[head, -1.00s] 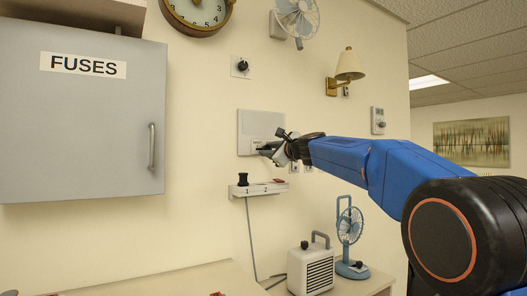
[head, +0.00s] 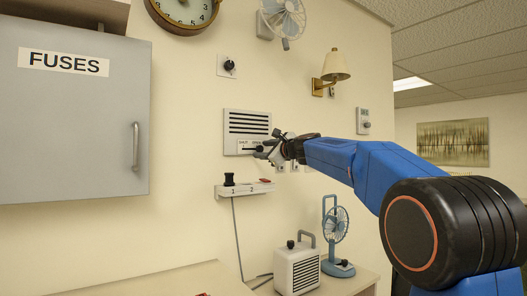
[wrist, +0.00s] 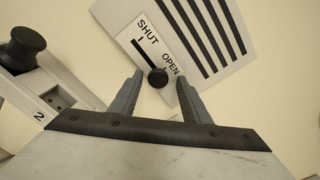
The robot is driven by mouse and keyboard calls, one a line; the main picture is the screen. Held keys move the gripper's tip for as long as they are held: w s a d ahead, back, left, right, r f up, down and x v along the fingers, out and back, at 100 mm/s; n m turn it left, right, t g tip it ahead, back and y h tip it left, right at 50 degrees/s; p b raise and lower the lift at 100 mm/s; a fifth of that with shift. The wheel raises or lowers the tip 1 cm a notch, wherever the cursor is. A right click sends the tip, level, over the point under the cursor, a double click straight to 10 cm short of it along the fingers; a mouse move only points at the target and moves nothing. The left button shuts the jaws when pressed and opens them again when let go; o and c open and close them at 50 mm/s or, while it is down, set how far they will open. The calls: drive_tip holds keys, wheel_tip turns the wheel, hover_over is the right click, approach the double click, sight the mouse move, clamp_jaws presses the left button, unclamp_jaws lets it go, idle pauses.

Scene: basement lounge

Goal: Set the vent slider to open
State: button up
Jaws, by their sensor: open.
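The vent (head: 229,112) is a pale wall panel with dark slats showing in its upper part. It also shows in the wrist view (wrist: 247,38). Its slider is a round black knob (wrist: 158,78) in a slot marked SHUT and OPEN. The knob is at the OPEN end, and the bare slot runs back toward SHUT. My gripper (head: 260,152) is at the lower right of the vent. In the wrist view my gripper (wrist: 159,76) is open, one finger on each side of the knob, with gaps visible. The head view mostly hides the knob.
Below the vent is a small shelf (head: 246,190) marked 1 and 2, with a black knob-like piece (head: 229,179). A grey FUSES cabinet (head: 70,120) is at left. A heater (head: 297,268) and blue fan (head: 336,235) stand on the counter below. A lamp (head: 335,64) is upper right.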

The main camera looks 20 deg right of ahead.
drive_tip(key=v, duration=1.7)
drive_tip(key=shift+s, duration=0.15)
drive_tip(key=s+a+f+n+g, duration=0.2)
drive_tip(key=s+a+f+n, duration=0.15)
drive_tip(key=s+f, duration=0.45)
drive_tip(key=s+a+f+n+g, duration=0.3)
drive_tip(key=s+f+n, duration=0.2)
drive_tip(key=f, duration=0.4)
drive_tip(key=s+a+f+n+g, duration=0.2)
drive_tip(key=s+a+f+n, duration=0.15)
drive_tip(key=s+f, duration=0.45)
drive_tip(key=s+d+f+n+g+h, duration=0.2)
drive_tip(key=s+f+n, duration=0.3)
drive_tip(key=s+f, duration=0.5)
drive_tip(key=s+d+f+n+g+h, duration=0.3)
drive_tip(key=s+f+n, duration=0.3)
drive_tip(key=s+f, duration=0.5)
wheel_tip(320, 180, down, 4)
drive_tip(key=shift+d+f+h, duration=0.1)
drive_tip(key=shift+d+h, duration=0.15)
drive_tip(key=shift+h, duration=0.05)
